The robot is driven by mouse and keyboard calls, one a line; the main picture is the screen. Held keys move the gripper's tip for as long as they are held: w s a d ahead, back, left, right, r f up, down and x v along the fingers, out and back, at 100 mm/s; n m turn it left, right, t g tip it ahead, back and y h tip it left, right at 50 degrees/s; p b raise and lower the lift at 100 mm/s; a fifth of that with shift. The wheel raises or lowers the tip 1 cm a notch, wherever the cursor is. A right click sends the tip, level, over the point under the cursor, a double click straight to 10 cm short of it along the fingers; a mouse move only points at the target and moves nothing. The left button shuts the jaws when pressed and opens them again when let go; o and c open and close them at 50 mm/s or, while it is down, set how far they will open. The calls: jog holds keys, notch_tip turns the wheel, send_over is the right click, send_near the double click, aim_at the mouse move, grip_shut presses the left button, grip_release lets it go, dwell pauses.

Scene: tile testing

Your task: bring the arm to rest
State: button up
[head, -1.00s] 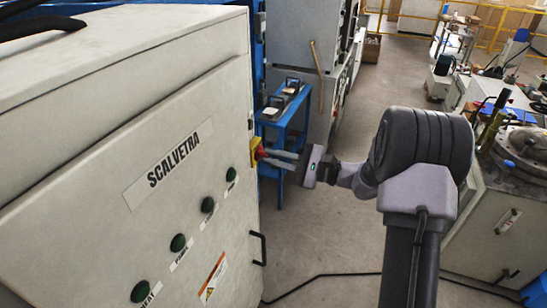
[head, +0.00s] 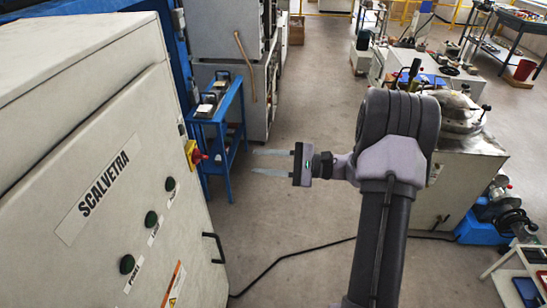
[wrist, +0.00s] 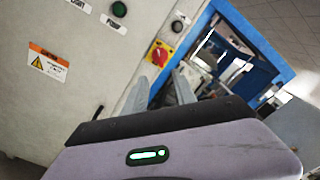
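My gripper (head: 270,162) is in the middle of the head view, with its two pale fingers pointing left. The fingers are apart with nothing between them. It is to the right of the grey SCALVETRA cabinet (head: 90,200), clear of it. The red knob on a yellow plate (head: 194,154) sits at the cabinet's edge, a gap away from the fingertips. In the wrist view, the fingers (wrist: 165,80) stand apart, and the red and yellow switch (wrist: 158,53) shows beyond them.
A blue stand (head: 217,135) with small devices is behind the cabinet edge. A grey machine (head: 465,165) stands behind my arm at right. A trolley with trays (head: 520,275) is at lower right. A black cable (head: 290,256) crosses the open floor.

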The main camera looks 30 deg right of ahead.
jog(key=v, duration=0.3)
jog(key=shift+d, duration=0.1)
jog(key=s+a+r+n+g+h, duration=0.25)
jog(key=s+a+n+g, duration=0.2)
jog(key=a, duration=0.45)
jog(key=s+a+r+n+g+h, duration=0.2)
jog(key=s+a+r+n+g, duration=0.15)
jog(key=s+a, duration=0.4)
jog(key=s+a+r+n+t+h, duration=0.2)
jog(key=s+n+t+h, duration=0.1)
jog(key=s+h, duration=0.5)
jog(key=s, duration=0.3)
jog(key=shift+a+n, duration=0.3)
jog(key=shift+a, duration=0.05)
jog(key=shift+r, duration=0.1)
